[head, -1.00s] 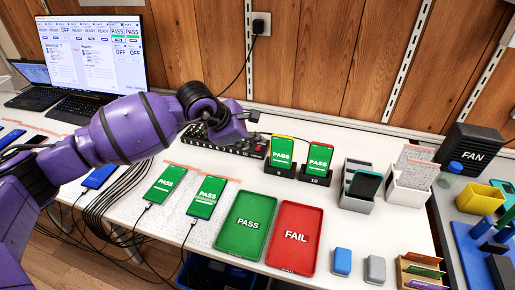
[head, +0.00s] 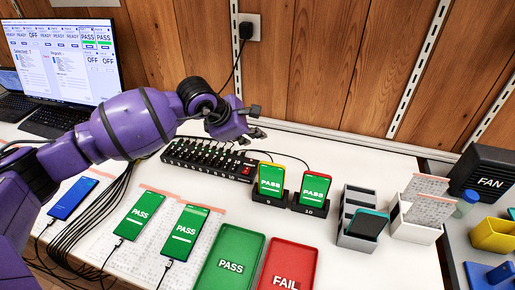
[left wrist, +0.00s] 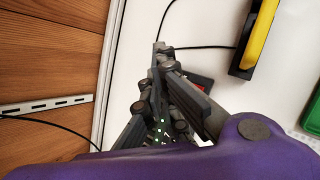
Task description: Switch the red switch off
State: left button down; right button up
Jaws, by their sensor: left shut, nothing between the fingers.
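The red switch (head: 246,169) is a small red patch at the right end of the black multi-port strip (head: 205,159) in the head view. Whether it is on or off is too small to tell. My left gripper (head: 257,122) is behind and above that end of the strip, apart from the switch in the picture. Its fingers are shut and empty. In the left wrist view the fingers (left wrist: 160,50) cover most of the strip, and a bit of red (left wrist: 203,84) shows beside them. My right gripper is in neither view.
Phone stands 9 (head: 270,197) and 10 (head: 310,203) stand just right of the strip. Phones (head: 186,232) with cables lie in front. The green PASS tray (head: 230,275) and red FAIL tray (head: 288,255) are nearer. The wooden wall (head: 300,60) rises close behind.

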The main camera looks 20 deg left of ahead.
pick_arm(q)
jog(key=b, duration=0.4)
send_over(246, 170)
jog(key=d, duration=0.2)
jog(key=f, duration=0.8)
jog(key=shift+s+f, duration=0.2)
jog(key=shift+f, duration=0.25)
dwell(0.4)
jog(key=shift+f, duration=0.1)
